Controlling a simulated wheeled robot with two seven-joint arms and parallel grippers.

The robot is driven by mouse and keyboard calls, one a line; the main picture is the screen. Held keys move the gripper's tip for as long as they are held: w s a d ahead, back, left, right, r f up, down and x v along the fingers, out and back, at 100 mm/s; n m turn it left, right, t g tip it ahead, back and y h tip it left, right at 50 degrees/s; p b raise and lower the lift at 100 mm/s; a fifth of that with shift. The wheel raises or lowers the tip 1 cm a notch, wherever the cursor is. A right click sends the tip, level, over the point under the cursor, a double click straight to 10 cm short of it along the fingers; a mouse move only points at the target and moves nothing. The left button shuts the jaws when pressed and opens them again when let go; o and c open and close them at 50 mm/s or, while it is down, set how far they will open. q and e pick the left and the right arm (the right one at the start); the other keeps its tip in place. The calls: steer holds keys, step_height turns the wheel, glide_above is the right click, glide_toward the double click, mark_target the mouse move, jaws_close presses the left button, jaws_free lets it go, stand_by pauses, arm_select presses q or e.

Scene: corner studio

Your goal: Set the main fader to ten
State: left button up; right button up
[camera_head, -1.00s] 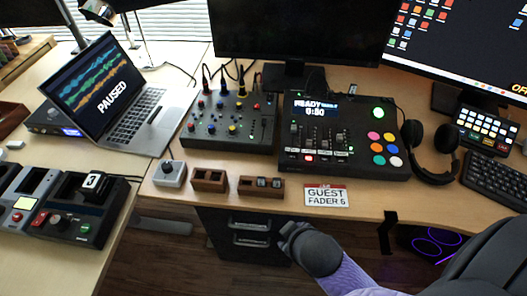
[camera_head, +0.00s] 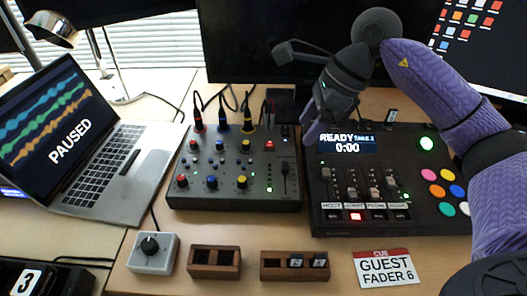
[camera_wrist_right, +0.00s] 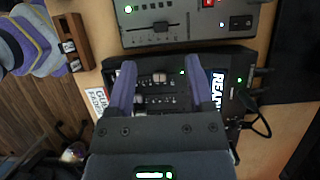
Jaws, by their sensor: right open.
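The grey mixer (camera_head: 228,170) stands in the middle of the desk, with knobs and one single fader (camera_head: 285,178) at its right side. In the right wrist view this mixer (camera_wrist_right: 190,32) is at the top, and its fader (camera_wrist_right: 153,27) lies across the picture. The larger black console (camera_head: 385,215) to the right has several channel faders (camera_head: 365,190) and a screen reading READY, 0:00. My right gripper (camera_head: 318,128) is raised above the console's back left corner. Its two fingers (camera_wrist_right: 160,82) are apart, with nothing held, over the console in the wrist view. My left gripper is out of view.
A cue card (camera_head: 388,267) reads GUEST FADER 6. A grey knob box (camera_head: 153,251) and wooden holders (camera_head: 214,262) line the front edge. A laptop (camera_head: 100,150) is at the left. Cables (camera_head: 222,115) rise behind the mixer, and a monitor (camera_head: 270,50) stands behind.

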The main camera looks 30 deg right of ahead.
mark_target(286, 165)
steer(key=b+x, duration=0.1)
steer(key=x, duration=0.2)
steer(key=b+x, duration=0.1)
steer(key=x, duration=0.2)
steer(key=d+b+x, duration=0.1)
steer(key=b+x, duration=0.1)
steer(key=x, duration=0.1)
steer(key=shift+s+f, duration=0.25)
steer(key=shift+s, duration=0.05)
steer(key=shift+a+f, duration=0.15)
steer(key=shift+f, duration=0.1)
steer(key=shift+w, duration=0.1)
steer(key=c, duration=0.4)
jaws_close()
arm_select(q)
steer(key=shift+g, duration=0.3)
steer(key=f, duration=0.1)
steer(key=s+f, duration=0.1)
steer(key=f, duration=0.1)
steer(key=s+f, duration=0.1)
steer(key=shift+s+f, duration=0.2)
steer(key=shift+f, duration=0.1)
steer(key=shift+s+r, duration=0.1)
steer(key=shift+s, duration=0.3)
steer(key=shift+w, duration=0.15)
